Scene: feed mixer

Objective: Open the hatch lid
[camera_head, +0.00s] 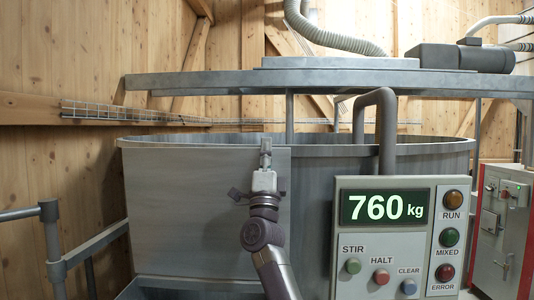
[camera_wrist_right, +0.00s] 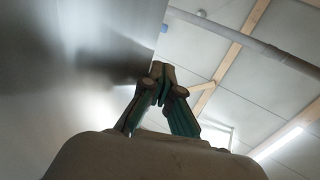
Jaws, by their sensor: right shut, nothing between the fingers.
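A flat grey metal panel (camera_head: 185,210), which looks like the hatch lid, covers the left front of the large round mixer tank (camera_head: 312,200). It looks upright, its top edge just below the tank rim. My right gripper (camera_head: 266,146) points up in front of the panel's upper right part, fingertips near its top edge. Its fingers are shut and empty; they also show in the wrist view (camera_wrist_right: 161,75), beside a smooth grey surface (camera_wrist_right: 70,80). I cannot tell whether the gripper touches the panel. No handle is visible. My left gripper is out of view.
A control box (camera_head: 385,285) reading 760 kg stands close right of my arm. A metal beam (camera_head: 200,79) crosses above the tank. A railing (camera_head: 49,235) stands at the left, a red cabinet (camera_head: 512,190) at the right. A grey trough (camera_head: 190,288) lies below the panel.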

